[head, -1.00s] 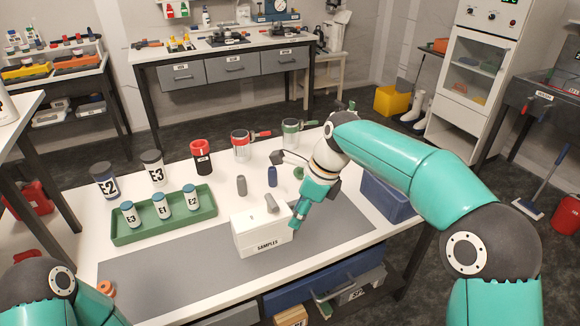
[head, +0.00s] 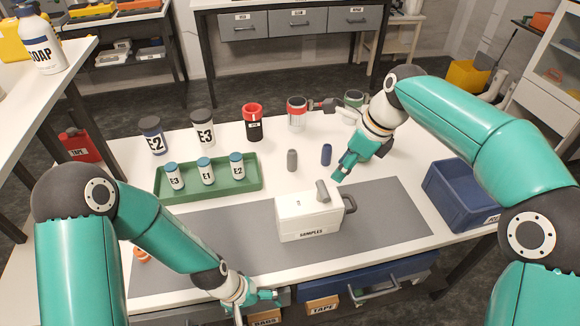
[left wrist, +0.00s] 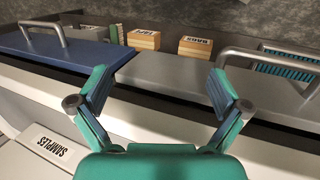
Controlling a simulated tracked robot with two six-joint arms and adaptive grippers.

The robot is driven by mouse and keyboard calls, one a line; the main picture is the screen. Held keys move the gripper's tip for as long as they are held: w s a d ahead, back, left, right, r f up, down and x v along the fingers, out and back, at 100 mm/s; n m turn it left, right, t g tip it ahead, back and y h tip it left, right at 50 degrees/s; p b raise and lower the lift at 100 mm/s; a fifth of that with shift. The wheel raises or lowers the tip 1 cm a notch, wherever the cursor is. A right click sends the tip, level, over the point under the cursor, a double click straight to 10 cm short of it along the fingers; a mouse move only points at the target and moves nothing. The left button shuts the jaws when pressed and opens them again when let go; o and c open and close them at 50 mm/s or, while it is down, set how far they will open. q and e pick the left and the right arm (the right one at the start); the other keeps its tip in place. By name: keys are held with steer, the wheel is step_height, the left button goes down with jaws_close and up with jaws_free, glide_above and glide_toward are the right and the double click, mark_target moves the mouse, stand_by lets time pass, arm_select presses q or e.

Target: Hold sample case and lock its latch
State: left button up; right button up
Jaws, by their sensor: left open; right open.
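The white sample case (head: 305,220), labelled SAMPLES, stands upright on the grey mat. A grey lever-like part (head: 322,191) is on its top and a dark grey handle (head: 349,203) is at its right side; I cannot tell whether the latch is locked. My left gripper (head: 272,298) is open and empty at the bench's front edge, in front of the case and apart from it. In the left wrist view its fingers (left wrist: 160,88) are spread, with the case (left wrist: 40,150) at lower left. My right gripper (head: 346,166) is open and empty behind the case, apart from it.
A green tray (head: 213,187) with several small jars stands left of the case. A blue bin (head: 455,205) is at the right. Drawers with a grey handle (head: 372,294) sit below the front edge.

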mark_target(308, 208)
arm_select(q)
steer(key=shift+h, duration=0.4)
steer(key=w+d+r, duration=0.1)
steer(key=r, duration=0.1)
steer(key=w+d+r, duration=0.1)
steer(key=r, duration=0.2)
steer(key=w+d+r, duration=0.1)
steer(key=w+r, duration=0.1)
steer(key=shift+w+d+r, duration=0.1)
steer(key=shift+d+r, duration=0.05)
steer(key=shift+r, duration=0.2)
steer(key=w+r, duration=0.1)
steer(key=w+d+r+m, duration=0.1)
steer(key=shift+w+r+m, duration=0.25)
steer(key=shift+w+m, duration=0.05)
steer(key=w+r+m+t, duration=0.1)
steer(key=w+r+m, duration=1.3)
steer(key=r+m, duration=0.25)
steer(key=shift+y, duration=0.3)
steer(key=x, duration=1.6)
steer(key=shift+w+d, duration=0.15)
steer(key=shift+d, duration=0.15)
steer(key=c, duration=1.4)
steer(key=shift+c, duration=0.2)
